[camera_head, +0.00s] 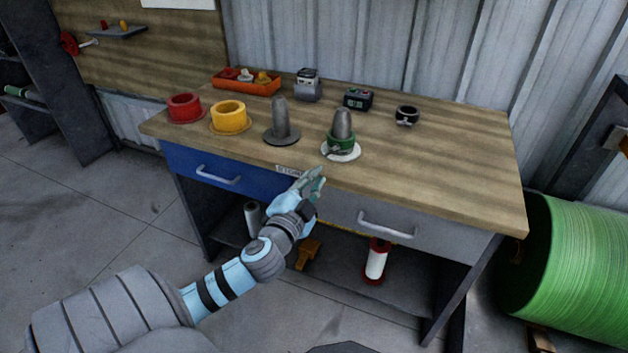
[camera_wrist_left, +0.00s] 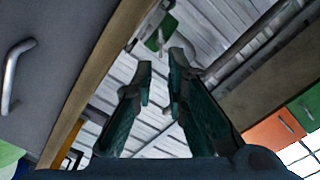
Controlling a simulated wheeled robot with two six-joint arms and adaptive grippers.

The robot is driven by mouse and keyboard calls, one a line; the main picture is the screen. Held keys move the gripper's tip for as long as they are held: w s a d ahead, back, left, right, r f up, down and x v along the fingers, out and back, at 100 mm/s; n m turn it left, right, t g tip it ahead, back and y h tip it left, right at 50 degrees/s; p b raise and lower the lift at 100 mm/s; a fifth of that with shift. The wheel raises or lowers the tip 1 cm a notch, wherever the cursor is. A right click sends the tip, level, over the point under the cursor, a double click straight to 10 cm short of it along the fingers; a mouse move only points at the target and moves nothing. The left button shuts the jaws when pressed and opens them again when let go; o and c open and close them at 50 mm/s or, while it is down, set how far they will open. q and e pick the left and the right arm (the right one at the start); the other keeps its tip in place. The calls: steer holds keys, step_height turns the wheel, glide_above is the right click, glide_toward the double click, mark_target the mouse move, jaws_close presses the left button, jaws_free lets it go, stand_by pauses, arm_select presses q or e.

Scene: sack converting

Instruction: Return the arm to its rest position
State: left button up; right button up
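My left arm reaches in from the lower left in the head view. Its gripper (camera_head: 314,182) is in front of the workbench (camera_head: 440,188), near the front edge between the blue drawer (camera_head: 222,174) and the grey drawer (camera_head: 385,222). In the left wrist view the two fingers (camera_wrist_left: 160,76) have a gap between their tips and nothing between them, so the gripper is open and empty. A grey post with a green ring (camera_head: 341,140) stands on a white base just beyond the gripper. My right gripper is not in view.
A bare grey post (camera_head: 279,120), a yellow ring (camera_head: 229,115), a red ring (camera_head: 184,107) and a dark ring (camera_head: 407,115) stand on the bench. An orange tray (camera_head: 246,87) is at the back. A large green roll (camera_head: 575,270) is at right.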

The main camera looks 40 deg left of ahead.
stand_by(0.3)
